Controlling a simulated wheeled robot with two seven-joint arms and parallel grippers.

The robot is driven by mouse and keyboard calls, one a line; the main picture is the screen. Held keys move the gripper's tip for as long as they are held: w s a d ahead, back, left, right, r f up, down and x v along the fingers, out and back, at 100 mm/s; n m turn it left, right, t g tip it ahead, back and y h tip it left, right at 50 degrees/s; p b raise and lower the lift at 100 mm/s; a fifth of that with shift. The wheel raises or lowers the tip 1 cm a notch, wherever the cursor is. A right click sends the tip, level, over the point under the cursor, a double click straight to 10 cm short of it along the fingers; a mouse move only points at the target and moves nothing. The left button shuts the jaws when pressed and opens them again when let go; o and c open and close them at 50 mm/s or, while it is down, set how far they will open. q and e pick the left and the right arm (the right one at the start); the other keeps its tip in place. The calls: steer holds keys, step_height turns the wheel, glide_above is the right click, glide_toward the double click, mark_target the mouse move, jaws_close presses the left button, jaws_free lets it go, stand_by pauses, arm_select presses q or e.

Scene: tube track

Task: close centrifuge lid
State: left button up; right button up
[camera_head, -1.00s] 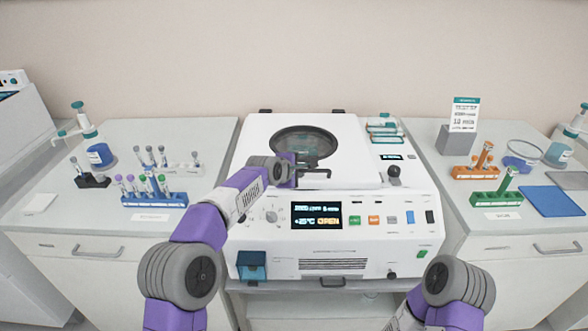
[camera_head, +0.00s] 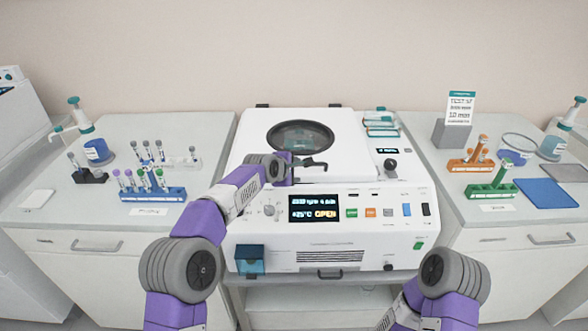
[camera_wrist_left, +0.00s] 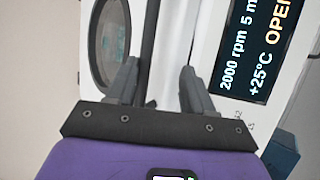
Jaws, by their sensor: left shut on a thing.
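The white centrifuge (camera_head: 350,258) stands in the middle, its display (camera_head: 314,207) reading OPEN. Its white lid (camera_head: 256,130) with a round dark window (camera_head: 302,135) lies flat or nearly flat over the top. Whether a small gap remains at its front edge cannot be told. My left gripper (camera_head: 308,163) is at the lid's front edge, below the window. In the left wrist view its two fingers (camera_wrist_left: 158,88) stand on either side of the dark bar-like lid handle (camera_wrist_left: 148,45), and the gripper is shut on it. My right arm shows at lower right; its gripper is out of view.
On the left counter are a blue tube rack (camera_head: 155,193) and a dispenser bottle (camera_head: 98,150). On the right are orange (camera_head: 470,164) and green (camera_head: 491,190) racks and a blue mat (camera_head: 545,192). A black knob (camera_head: 390,165) stands right of the lid.

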arm_select(q)
steer(key=shift+s+a+f, duration=0.15)
steer(key=shift+s+f, duration=0.05)
steer(key=shift+s, duration=0.1)
steer(key=v, duration=0.7)
steer(key=shift+r+p, duration=0.35)
steer(key=shift+w, duration=0.1)
